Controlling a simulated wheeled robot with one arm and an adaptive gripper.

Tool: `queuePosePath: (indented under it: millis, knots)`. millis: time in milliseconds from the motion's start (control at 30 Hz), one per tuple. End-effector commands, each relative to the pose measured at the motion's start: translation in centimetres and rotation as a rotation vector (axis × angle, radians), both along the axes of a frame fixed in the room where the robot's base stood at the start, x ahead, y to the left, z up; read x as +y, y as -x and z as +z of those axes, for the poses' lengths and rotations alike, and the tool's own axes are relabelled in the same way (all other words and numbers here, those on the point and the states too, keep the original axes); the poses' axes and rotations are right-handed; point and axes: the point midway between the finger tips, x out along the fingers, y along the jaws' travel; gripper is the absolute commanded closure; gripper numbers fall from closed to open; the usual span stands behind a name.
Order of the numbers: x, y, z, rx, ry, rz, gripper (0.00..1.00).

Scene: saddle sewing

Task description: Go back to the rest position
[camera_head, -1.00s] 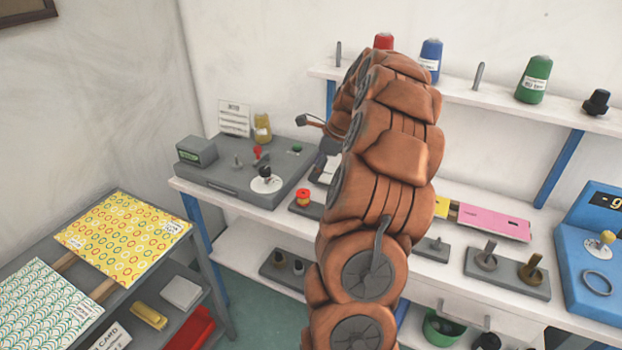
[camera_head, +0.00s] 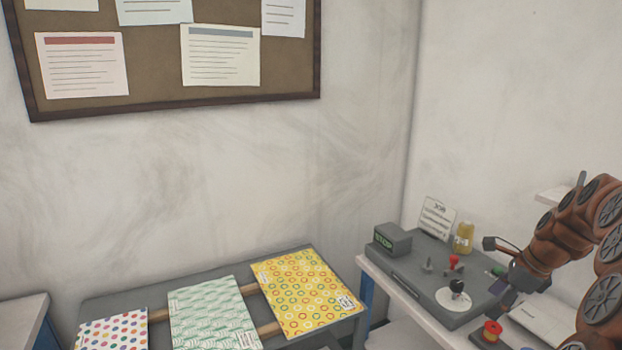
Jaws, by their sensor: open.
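My arm comes in at the right edge, brown and segmented, and reaches left over the white workbench (camera_head: 400,309). My gripper (camera_head: 503,284) is at its end, dark and small, beside the right side of a grey control panel (camera_head: 405,284). Its fingers are partly hidden and nothing shows held in it. The panel carries a box reading STOP (camera_head: 391,240), a red-topped lever (camera_head: 454,262) and a black knob on a white disc (camera_head: 457,291).
A red spool (camera_head: 491,331) stands on the bench below my gripper. A yellow bottle (camera_head: 464,238) and a paper sign (camera_head: 437,217) stand behind the panel. At left, a grey shelf (camera_head: 205,281) holds patterned sheets. A notice board (camera_head: 160,60) hangs on the wall.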

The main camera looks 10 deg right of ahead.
Motion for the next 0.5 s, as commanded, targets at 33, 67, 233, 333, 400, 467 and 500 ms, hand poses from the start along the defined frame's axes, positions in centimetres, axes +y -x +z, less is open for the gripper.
queuePosePath:
  millis: [33,67,233,333,400,467,500]
  knots:
    - [2.7,-0.1,0.7,-0.004,0.019,0.099,0.28]
    - [4.1,-0.1,0.9,-0.008,0.031,0.158,0.28]
    - [11.8,1.2,2.0,-0.021,0.095,0.492,0.28]
    - [15.8,2.6,2.3,-0.027,0.128,0.684,0.28]
    - [18.4,4.0,2.5,-0.031,0.151,0.817,0.28]
    - [20.4,5.2,2.5,-0.034,0.169,0.929,0.28]
    - [21.7,6.1,2.6,-0.036,0.183,1.003,0.28]
